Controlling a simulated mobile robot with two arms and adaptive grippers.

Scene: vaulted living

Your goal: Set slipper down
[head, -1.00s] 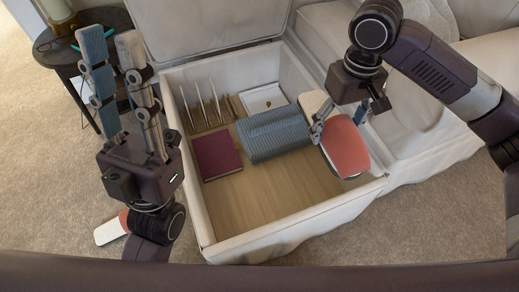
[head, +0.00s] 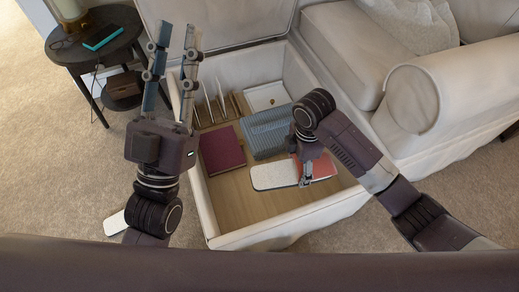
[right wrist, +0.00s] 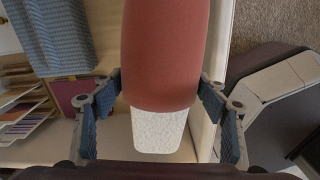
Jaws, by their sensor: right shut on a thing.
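The slipper (head: 275,176) has a coral upper and a white sole. My right gripper (head: 307,172) is shut on it, low inside the front right part of the open storage ottoman (head: 207,205). Its white end points left in the head view. Whether it touches the wooden bottom I cannot tell. In the right wrist view the slipper (right wrist: 160,60) lies between the two fingers. A second slipper (head: 115,224) lies on the carpet at the left, partly hidden by my left arm. My left gripper (head: 177,35) is open and empty, pointing up left of the ottoman.
In the ottoman are a dark red book (head: 222,150), a folded blue knit blanket (head: 266,130), a white box (head: 265,97) and upright files in a rack (head: 213,105). The front left bottom is bare. A sofa (head: 420,90) stands right; a dark round side table (head: 95,45) stands left.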

